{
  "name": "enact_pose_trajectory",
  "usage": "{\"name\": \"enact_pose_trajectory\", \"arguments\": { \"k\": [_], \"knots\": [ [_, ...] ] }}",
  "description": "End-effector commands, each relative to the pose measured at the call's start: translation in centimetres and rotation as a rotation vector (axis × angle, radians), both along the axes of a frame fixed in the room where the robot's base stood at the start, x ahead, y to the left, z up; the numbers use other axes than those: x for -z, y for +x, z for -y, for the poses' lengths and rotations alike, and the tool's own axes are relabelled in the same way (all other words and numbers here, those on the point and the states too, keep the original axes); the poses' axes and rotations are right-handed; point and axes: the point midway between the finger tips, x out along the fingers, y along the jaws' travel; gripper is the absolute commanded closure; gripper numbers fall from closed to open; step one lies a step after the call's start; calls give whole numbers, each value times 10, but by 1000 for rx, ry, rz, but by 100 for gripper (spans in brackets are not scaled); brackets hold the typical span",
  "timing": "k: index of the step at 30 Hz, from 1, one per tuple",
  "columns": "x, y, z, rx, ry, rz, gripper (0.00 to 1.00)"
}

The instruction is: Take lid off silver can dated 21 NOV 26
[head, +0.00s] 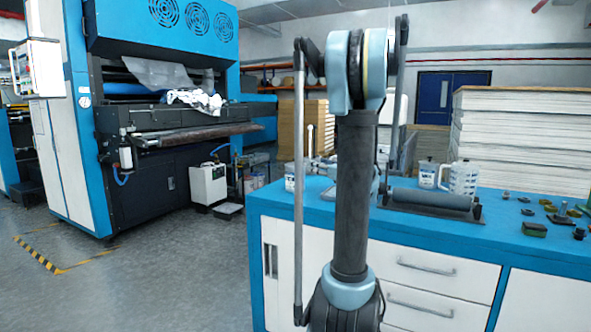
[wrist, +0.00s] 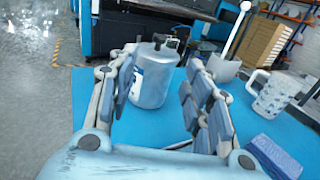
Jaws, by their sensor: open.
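In the wrist view, a silver-grey can (wrist: 156,82) with a blue and white label on its left side stands upright on the blue worktop (wrist: 88,92). A dark fitting shows at its top; where the lid meets the body is unclear. Any date on the label is too small to read. My gripper (wrist: 161,60) is open, one finger on the left of the can and the other on its right, apart from it as far as I can see. In the head view my arm hides the gripper, and I cannot pick out this can for sure.
A white jug (wrist: 272,92), a white holder with a tall handle (wrist: 225,68) and a blue block (wrist: 272,155) stand right of the can. In the head view, a dark roller (head: 432,198), a white can (head: 428,174) and small parts lie on the worktop.

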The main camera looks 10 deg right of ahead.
Motion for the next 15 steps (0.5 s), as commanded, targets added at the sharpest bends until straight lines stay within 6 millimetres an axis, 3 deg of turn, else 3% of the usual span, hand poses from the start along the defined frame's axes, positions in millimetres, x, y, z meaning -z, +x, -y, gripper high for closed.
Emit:
{"name": "enact_pose_trajectory", "arguments": {
  "k": [15],
  "knots": [
    [-1,77,-41,-2,2,0,54]
  ]
}}
